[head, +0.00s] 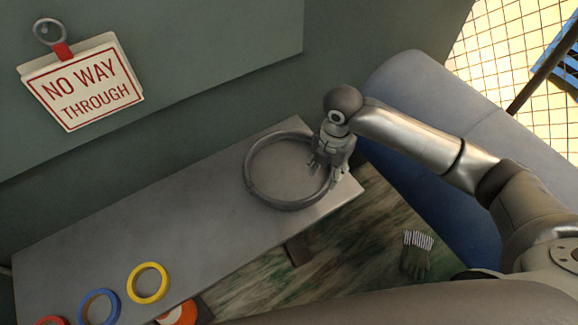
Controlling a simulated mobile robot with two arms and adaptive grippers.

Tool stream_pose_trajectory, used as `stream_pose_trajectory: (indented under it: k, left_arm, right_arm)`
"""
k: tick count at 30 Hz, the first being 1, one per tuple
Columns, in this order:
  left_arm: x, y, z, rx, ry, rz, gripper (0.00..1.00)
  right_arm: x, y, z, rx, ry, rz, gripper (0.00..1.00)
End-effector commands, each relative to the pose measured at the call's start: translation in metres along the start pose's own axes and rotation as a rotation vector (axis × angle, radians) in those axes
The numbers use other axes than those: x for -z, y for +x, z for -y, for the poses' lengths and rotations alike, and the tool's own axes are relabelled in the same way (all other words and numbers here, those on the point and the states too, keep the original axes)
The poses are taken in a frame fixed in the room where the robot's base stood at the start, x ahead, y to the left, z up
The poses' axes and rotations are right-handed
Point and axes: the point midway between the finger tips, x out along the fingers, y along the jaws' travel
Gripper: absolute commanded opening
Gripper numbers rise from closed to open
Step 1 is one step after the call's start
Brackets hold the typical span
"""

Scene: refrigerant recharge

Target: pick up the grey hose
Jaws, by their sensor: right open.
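The grey hose (257,194) lies as a coiled ring on the right part of a grey bench top. My right gripper (322,172) is over the ring's right side, with its fingers pointing down at the hose. Its jaws are open, and the fingers hide a short stretch of the hose. I cannot tell whether they touch it. My left gripper does not show.
The bench (190,222) also holds yellow (148,283), blue (99,307) and red (50,321) rings at its left end. A blue-grey padded block (430,155) stands right of the bench. A sign (83,84) hangs on the wall.

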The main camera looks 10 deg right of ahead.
Motion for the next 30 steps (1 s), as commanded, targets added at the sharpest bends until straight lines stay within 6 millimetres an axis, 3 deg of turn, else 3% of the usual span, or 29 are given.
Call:
stream_pose_trajectory:
  k: [5,12,20,30]
  left_arm:
    - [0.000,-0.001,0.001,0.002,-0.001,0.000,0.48]
    - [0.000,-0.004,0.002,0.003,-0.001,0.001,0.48]
    - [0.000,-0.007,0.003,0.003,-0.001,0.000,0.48]
    - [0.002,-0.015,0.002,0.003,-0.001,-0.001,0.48]
  right_arm:
    - [-0.017,-0.003,0.003,0.029,-0.051,0.008,0.43]
    - [-0.018,0.034,0.005,0.032,-0.054,0.007,0.43]
    - [-0.018,0.054,0.004,0.031,-0.054,0.008,0.43]
    - [-0.021,0.098,0.004,0.030,-0.054,0.008,0.43]
